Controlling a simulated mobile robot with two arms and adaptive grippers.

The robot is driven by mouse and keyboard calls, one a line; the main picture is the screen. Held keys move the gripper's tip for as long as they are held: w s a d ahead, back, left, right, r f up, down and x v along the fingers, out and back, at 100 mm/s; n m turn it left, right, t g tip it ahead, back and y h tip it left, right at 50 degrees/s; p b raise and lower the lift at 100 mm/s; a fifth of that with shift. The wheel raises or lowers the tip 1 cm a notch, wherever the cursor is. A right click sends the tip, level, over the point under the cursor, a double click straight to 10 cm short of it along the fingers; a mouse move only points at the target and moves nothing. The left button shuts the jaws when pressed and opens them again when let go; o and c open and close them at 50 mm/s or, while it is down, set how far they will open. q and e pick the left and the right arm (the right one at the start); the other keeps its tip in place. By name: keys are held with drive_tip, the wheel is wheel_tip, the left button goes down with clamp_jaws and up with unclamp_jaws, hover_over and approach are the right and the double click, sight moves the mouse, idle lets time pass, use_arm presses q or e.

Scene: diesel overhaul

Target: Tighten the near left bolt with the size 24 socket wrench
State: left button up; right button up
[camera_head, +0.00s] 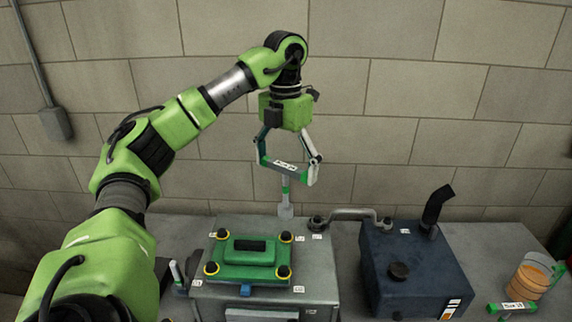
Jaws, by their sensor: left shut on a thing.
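My left gripper (288,168) is shut on the handle of a T-shaped socket wrench (286,190). The wrench has green parts and a white label whose print is too small to read for sure. Its grey shaft hangs upright, socket down, behind the far edge of the engine block's top as seen here. The near left bolt (211,268), dark with a yellow ring, sits at the near left corner of the green cover (247,272) on the grey engine block (318,262). The wrench is apart from this bolt. My right gripper is out of view.
More yellow-ringed bolts sit at the cover's other corners. A dark blue tank (420,268) with a bent black pipe stands to the right, joined by a grey pipe (350,213). Another green-ended labelled tool (512,307) lies near an orange-filled container (530,279). A brick wall is behind.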

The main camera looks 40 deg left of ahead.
use_arm(q)
drive_tip(key=n, duration=0.2)
drive_tip(key=shift+f+n, duration=0.25)
drive_tip(key=shift+n, duration=0.15)
drive_tip(key=shift+w+f+n, duration=0.1)
drive_tip(key=shift+f+n, duration=0.05)
drive_tip(key=shift+n, duration=0.65)
drive_tip(key=n, duration=0.5)
drive_tip(key=shift+f+n, duration=0.3)
drive_tip(key=n, duration=0.4)
drive_tip(key=shift+f, duration=0.3)
drive_tip(key=n, duration=0.4)
drive_tip(key=shift+f, duration=0.3)
wheel_tip(320, 180, down, 2)
drive_tip(key=shift+f+n+b, duration=0.15)
drive_tip(key=shift+n+b, duration=0.15)
drive_tip(key=shift+b, duration=0.4)
drive_tip(key=shift+f, duration=0.5)
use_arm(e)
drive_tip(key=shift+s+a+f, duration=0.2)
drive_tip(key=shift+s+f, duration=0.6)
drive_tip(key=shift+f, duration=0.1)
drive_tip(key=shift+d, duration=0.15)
